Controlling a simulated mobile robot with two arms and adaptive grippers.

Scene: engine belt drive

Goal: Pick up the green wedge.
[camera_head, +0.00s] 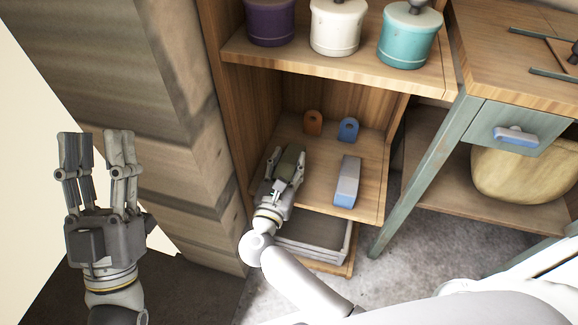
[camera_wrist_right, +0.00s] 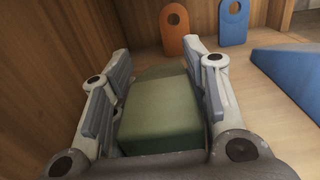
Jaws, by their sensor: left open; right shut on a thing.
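The green wedge (camera_wrist_right: 160,108) sits between the two fingers of my right gripper (camera_wrist_right: 158,90), which is shut on it. In the head view the green wedge (camera_head: 289,160) shows at the fingertips of my right gripper (camera_head: 284,172), over the left part of the lower shelf (camera_head: 318,190). I cannot tell whether it touches the shelf. My left gripper (camera_head: 97,150) is open and empty, pointing up at the far left, away from the shelf unit.
A blue and grey wedge (camera_head: 346,182) lies to the right on the same shelf. An orange tag (camera_head: 313,121) and a blue tag (camera_head: 348,129) stand behind. Lidded jars (camera_head: 337,27) stand on the shelf above. A wooden side wall is close on the left.

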